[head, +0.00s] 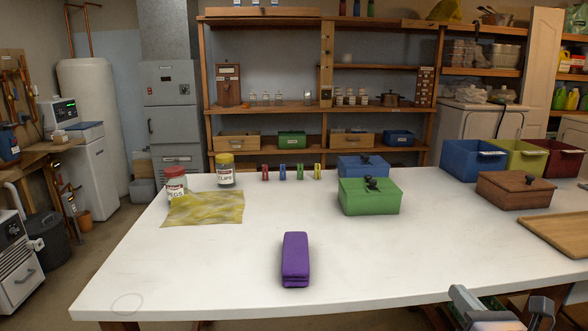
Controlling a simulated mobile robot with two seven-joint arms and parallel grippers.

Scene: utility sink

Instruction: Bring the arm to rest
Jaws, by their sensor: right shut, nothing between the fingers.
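My right gripper (497,315) shows at the bottom right, at the table's front edge, partly cut off by the frame. It is shut with nothing in it. It is apart from the objects on the white table (220,270). My left gripper is not in view. A purple block-like item (295,260) lies near the table's front middle. A green box (369,198) with a dark handle stands behind it to the right, with a blue box (362,165) just behind.
A red-lidded jar (175,184), a yellow-lidded jar (225,170) and a yellow cloth (205,209) are at left. Several coloured pegs (282,172) stand at the back. A brown box (514,190), tray (558,234) and open bins (472,160) are at right. The front left is clear.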

